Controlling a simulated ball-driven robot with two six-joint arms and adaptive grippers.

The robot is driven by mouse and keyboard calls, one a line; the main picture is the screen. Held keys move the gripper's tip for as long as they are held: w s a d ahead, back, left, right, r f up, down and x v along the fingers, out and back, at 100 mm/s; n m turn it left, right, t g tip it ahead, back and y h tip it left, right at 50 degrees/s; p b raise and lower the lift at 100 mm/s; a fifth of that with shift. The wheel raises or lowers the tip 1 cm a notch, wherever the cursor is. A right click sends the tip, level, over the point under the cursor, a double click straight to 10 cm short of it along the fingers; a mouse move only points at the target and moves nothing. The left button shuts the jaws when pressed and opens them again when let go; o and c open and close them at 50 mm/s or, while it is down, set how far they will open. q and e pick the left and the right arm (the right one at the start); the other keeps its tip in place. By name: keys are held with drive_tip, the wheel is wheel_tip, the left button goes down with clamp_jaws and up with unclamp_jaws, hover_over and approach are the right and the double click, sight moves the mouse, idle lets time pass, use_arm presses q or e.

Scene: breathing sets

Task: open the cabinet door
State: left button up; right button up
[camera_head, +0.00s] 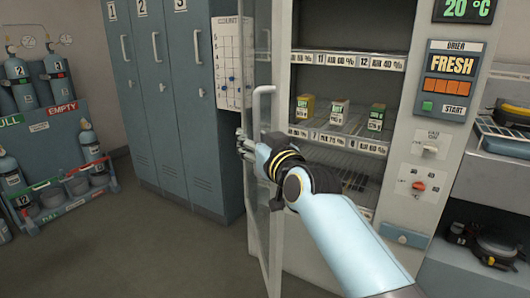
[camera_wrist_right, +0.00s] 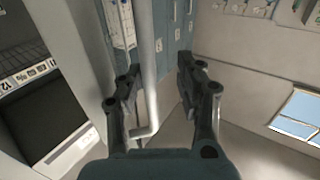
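The cabinet (camera_head: 400,160) stands at centre right in the head view, with shelves showing inside. Its glass door (camera_head: 262,215) stands swung out, seen nearly edge-on at the cabinet's left side. A pale vertical bar handle (camera_head: 257,108) is on the door; it also shows in the right wrist view (camera_wrist_right: 148,60). My right gripper (camera_head: 243,146) is at the door near the lower part of the handle. In the wrist view its fingers (camera_wrist_right: 158,78) are apart, with the bar between them, nearer the left finger. I cannot tell whether they touch. My left gripper is not in view.
Blue-grey lockers (camera_head: 160,90) stand behind the door on the left. A gas-bottle rack (camera_head: 60,150) is at far left. Small boxes (camera_head: 338,112) stand on a cabinet shelf. A dryer control panel (camera_head: 448,80) is on the right. The floor at left (camera_head: 130,250) is clear.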

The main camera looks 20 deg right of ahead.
drive_tip(key=s, duration=1)
drive_tip(key=shift+d, duration=0.2)
drive_tip(key=shift+c, duration=0.4)
